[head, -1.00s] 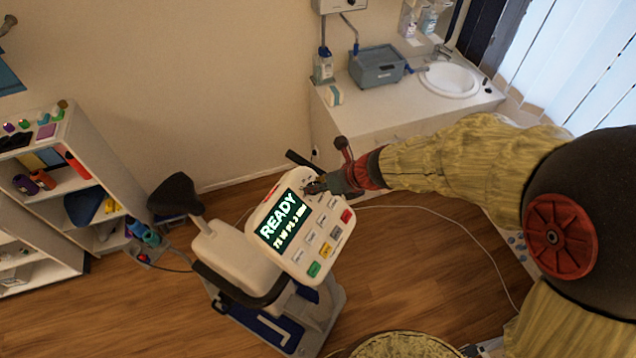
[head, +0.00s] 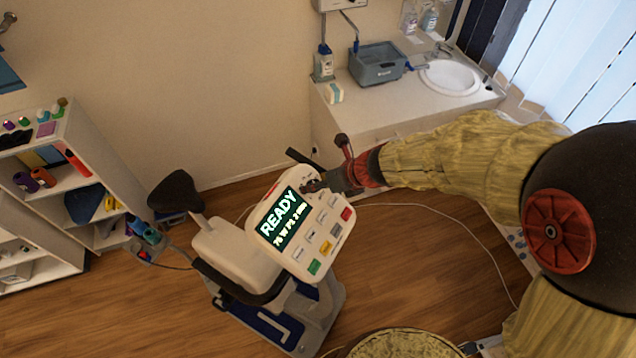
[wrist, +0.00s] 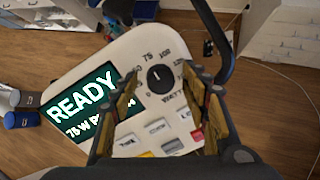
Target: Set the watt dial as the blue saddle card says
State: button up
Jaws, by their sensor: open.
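The watt dial (wrist: 160,78) is a round black knob on the white console (head: 268,222) of the exercise bike. In the wrist view its light mark points roughly up, between the printed 75 and 100. The console screen (head: 281,219) reads READY, with a smaller line starting 75 W. My gripper (wrist: 162,80) is open, one finger on each side of the dial. I cannot tell whether the fingers touch it. In the head view my gripper (head: 312,186) covers the dial. The black saddle (head: 177,192) is in view, but I cannot make out a blue card with readable text.
A handlebar (head: 300,158) rises behind the console. A shelf unit (head: 75,245) stands at the left, and a sink counter (head: 410,98) at the back. Floor right of the bike is mostly clear.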

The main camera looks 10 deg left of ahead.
jog(key=shift+r, duration=0.1)
jog(key=shift+d+r, duration=0.25)
jog(key=shift+r, duration=0.1)
jog(key=v, duration=1.1)
jog(key=shift+s, duration=0.1)
